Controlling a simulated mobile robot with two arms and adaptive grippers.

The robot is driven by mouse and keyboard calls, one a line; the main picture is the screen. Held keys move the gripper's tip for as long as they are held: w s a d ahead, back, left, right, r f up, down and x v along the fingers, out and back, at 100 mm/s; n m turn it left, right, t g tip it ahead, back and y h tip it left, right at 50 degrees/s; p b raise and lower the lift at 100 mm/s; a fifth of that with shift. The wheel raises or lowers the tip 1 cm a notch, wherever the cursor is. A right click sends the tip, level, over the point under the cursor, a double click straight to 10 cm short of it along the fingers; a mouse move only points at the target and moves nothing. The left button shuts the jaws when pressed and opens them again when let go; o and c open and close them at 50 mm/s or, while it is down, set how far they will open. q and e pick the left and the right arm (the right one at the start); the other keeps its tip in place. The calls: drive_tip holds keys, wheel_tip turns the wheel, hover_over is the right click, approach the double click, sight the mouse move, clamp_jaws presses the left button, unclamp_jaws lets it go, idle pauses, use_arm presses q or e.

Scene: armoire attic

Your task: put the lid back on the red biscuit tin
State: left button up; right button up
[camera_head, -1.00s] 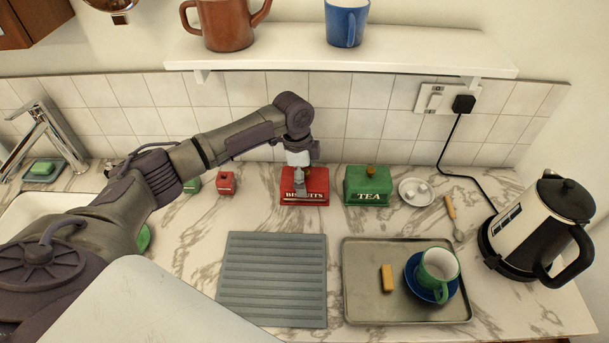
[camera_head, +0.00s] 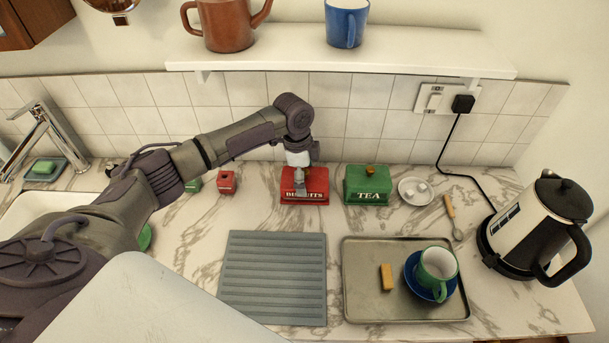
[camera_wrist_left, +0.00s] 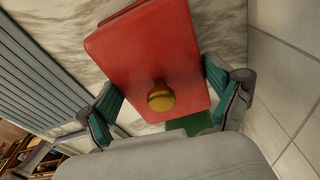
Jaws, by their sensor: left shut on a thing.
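The red biscuit tin (camera_head: 318,195), lettered BISCUITS, stands on the counter by the tiled wall, left of the green TEA tin (camera_head: 368,186). My left gripper (camera_head: 301,186) is over it, pointing down. In the left wrist view, the red lid (camera_wrist_left: 145,60) with its brass knob (camera_wrist_left: 160,97) is between the teal fingers of my left gripper (camera_wrist_left: 163,86), which is shut on it. The lid is at the top of the tin. I cannot tell whether it is fully seated or slightly raised. My right gripper is not in view.
A small red box (camera_head: 226,183) stands left of the tin. A grey ribbed mat (camera_head: 272,278) and a metal tray (camera_head: 362,302) with a green cup (camera_head: 438,265) lie in front. A kettle (camera_head: 535,230) stands right. A shelf (camera_head: 420,48) overhangs behind.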

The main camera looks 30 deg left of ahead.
use_arm(q)
drive_tip(key=shift+p, duration=0.4)
idle(0.4)
idle(0.4)
drive_tip(key=o, duration=1)
drive_tip(key=shift+c, duration=0.2)
drive_tip(key=shift+r+p, duration=3.5)
drive_tip(key=shift+p, duration=0.2)
clamp_jaws()
